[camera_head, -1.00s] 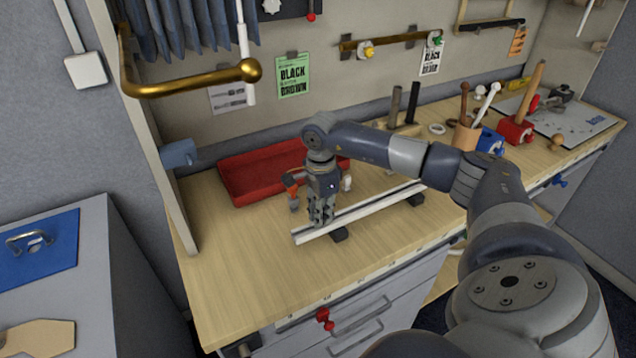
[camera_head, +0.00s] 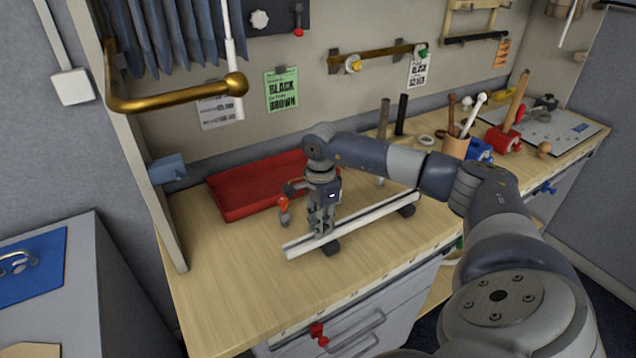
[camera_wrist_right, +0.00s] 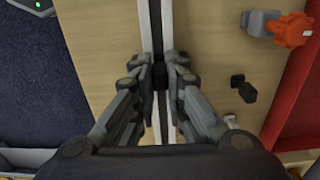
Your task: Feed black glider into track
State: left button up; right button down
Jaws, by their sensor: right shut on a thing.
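The pale track (camera_head: 375,211), with a dark groove along its middle, lies slantwise on the bench on black feet. My right gripper (camera_head: 322,230) points down at the track near its left end. In the wrist view the track (camera_wrist_right: 154,18) runs up the picture, and the right fingers (camera_wrist_right: 159,78) are closed from both sides on a small black piece, the black glider (camera_wrist_right: 159,73), in line with the groove. The fingers hide much of it, and I cannot tell how deep it sits. My left gripper is not in view.
A red tray (camera_head: 245,187) lies behind the track. An orange-and-grey item (camera_head: 283,205) stands close left of my right gripper; the wrist view shows it too (camera_wrist_right: 290,29). A small black part (camera_wrist_right: 243,88) lies beside the track. The bench front left is clear.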

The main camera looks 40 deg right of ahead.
jog(key=shift+s+d, duration=0.1)
jog(key=shift+d, duration=0.25)
jog(key=c, duration=1.5)
grip_release()
jog(key=shift+c, duration=0.2)
jog(key=shift+r, duration=0.15)
notch_tip(320, 180, up, 12)
jog(key=shift+f, duration=0.2)
